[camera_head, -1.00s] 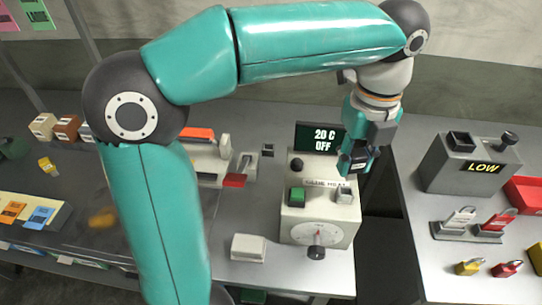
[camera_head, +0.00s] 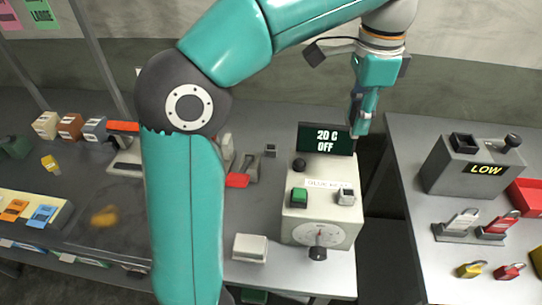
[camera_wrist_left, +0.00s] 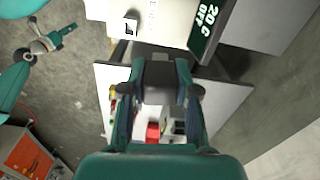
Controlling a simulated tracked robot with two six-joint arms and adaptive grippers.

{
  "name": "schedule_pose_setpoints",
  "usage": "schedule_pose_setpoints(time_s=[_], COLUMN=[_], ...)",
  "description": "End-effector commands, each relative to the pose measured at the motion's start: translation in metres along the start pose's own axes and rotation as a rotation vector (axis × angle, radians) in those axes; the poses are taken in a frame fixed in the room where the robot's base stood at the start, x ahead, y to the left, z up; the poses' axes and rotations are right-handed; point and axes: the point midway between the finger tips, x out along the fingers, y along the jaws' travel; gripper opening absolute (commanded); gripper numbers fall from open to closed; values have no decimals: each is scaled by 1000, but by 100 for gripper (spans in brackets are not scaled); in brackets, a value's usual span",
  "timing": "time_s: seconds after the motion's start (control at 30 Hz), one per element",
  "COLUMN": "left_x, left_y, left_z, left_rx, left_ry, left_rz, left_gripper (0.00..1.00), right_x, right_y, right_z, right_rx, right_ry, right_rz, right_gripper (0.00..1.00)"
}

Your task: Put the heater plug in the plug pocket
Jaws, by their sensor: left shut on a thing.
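My left gripper (camera_head: 361,124) is raised behind the right side of the grey heater box (camera_head: 298,221), close to its display. In the left wrist view, its fingers (camera_wrist_left: 160,92) are shut on a dark block (camera_wrist_left: 160,72), which looks like the heater plug. The plug is hardly visible in the head view. I cannot tell whether this is the plug pocket. A teal arm end, apparently my right gripper (camera_wrist_left: 58,42), is small in the left wrist view.
The right bench holds a grey box (camera_head: 438,170) with a "LOW" sign, a red tray (camera_head: 527,196) and several padlocks. A dark gap separates the benches. A white block (camera_head: 250,247) lies left of the heater box. My left arm hides part of the left bench.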

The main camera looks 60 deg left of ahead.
Motion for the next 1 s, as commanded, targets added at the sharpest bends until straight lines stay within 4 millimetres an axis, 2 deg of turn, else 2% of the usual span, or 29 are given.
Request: schedule_pose_setpoints(time_s=[0.03,0.27,0.47,0.6,0.8,1.0], left_x=[-21,-24,-20,-12,9,36], left_y=[-8,-45,-90,-124,-168,-193], left_z=[1,12,32,54,92,126], left_rx=[-83,-485,-870,-1099,-1275,-1376], left_ry=[1,1,-1,-1,-2,-4], left_rz=[-1,-1,-2,-2,-1,-1], left_gripper=[0,0,0,0,0,0], right_x=[-18,-14,-8,-4,2,9], right_y=[-6,-5,-3,-2,1,3], right_z=[0,0,0,0,0,0], right_rx=[0,0,0,0,0,0], right_ry=[0,0,0,0,0,0], right_rz=[0,0,0,0,0,0], right_gripper=[50,50,50,50,50,50])
